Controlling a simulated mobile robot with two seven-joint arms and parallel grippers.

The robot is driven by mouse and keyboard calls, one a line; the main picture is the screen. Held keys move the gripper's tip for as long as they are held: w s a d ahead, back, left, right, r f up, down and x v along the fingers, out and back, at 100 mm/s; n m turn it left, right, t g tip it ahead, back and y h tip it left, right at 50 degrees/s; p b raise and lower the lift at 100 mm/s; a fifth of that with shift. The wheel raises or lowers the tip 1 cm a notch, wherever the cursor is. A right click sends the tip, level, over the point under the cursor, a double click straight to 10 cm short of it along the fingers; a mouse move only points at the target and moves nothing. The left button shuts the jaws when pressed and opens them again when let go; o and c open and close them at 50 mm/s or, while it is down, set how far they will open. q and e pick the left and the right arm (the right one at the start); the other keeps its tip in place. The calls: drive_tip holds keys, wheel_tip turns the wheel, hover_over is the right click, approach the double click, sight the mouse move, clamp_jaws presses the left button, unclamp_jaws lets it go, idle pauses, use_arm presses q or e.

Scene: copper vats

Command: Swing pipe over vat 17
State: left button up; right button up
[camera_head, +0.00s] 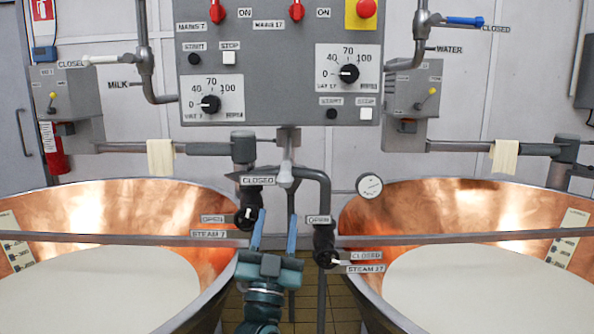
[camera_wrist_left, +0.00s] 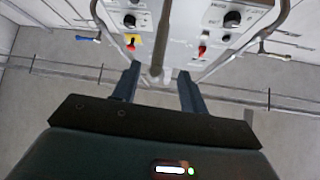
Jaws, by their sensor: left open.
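The right copper vat (camera_head: 480,200) carries the label STEAM 17 on its valve and holds pale liquid. The left copper vat (camera_head: 140,200) has the label STEAM 7. Grey piping (camera_head: 318,190) hangs between the vats below the control panel, with a CLOSED label beside it; I cannot tell which part swings. My left gripper (camera_head: 275,222) is open, its two blue fingers pointing up between the vat rims, just below this piping. In the left wrist view, a grey pipe (camera_wrist_left: 165,40) shows beyond and between the open fingers (camera_wrist_left: 159,75); contact is not visible. My right gripper is out of view.
The grey control panel (camera_head: 280,70) hangs above with dials and red switches. Steam valves (camera_head: 325,250) sit close to the gripper. A round gauge (camera_head: 369,186) stands at the right vat's rim. Milk (camera_head: 145,65) and water (camera_head: 420,40) pipes flank the panel.

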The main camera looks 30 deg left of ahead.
sight(286, 172)
use_arm(q)
drive_tip(key=p+x, duration=0.2)
drive_tip(key=x, duration=0.9)
drive_tip(key=shift+w+a+r+p, duration=0.1)
drive_tip(key=shift+w+r+p, duration=0.2)
drive_tip(key=shift+p, duration=0.1)
clamp_jaws()
